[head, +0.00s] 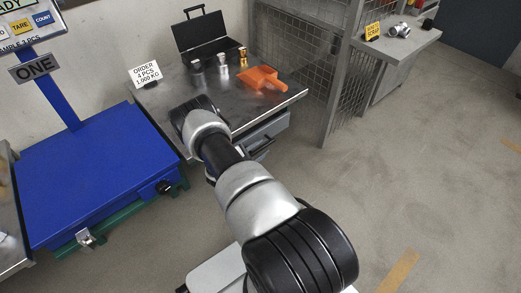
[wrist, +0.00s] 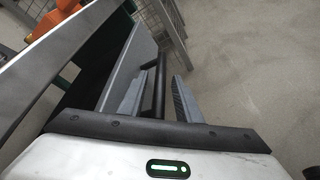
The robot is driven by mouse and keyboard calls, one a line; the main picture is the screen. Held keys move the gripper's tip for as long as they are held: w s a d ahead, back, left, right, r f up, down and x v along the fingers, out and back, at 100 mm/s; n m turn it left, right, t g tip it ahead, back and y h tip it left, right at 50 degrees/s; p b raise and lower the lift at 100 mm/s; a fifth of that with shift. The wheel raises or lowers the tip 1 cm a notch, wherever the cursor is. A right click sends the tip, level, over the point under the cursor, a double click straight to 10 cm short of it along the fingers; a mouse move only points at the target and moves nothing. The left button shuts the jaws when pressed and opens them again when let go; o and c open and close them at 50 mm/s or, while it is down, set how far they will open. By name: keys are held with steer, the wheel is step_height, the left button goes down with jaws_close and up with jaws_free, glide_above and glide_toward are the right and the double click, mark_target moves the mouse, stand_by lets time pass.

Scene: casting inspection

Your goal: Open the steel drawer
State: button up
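The steel drawer (head: 268,131) is a grey box front under the right end of the steel table, with a dark bar handle (head: 263,148). In the wrist view the drawer front (wrist: 131,60) stands left of the handle (wrist: 160,80). My gripper (wrist: 157,88) is open, with one finger on each side of the dark handle bar. The left finger lies between the bar and the drawer front. A gap shows right of the bar; I cannot tell whether either finger touches it. In the head view my arm hides the gripper. How far the drawer stands out is unclear.
The steel table (head: 180,92) bears an open black case (head: 203,45), metal pieces and an orange scoop (head: 262,79). A blue platform scale (head: 95,175) stands left. A wire mesh cage (head: 345,75) stands right. Clear floor (head: 400,160) lies right of the drawer.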

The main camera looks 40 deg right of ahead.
jaws_close()
steer(key=shift+s, duration=0.1)
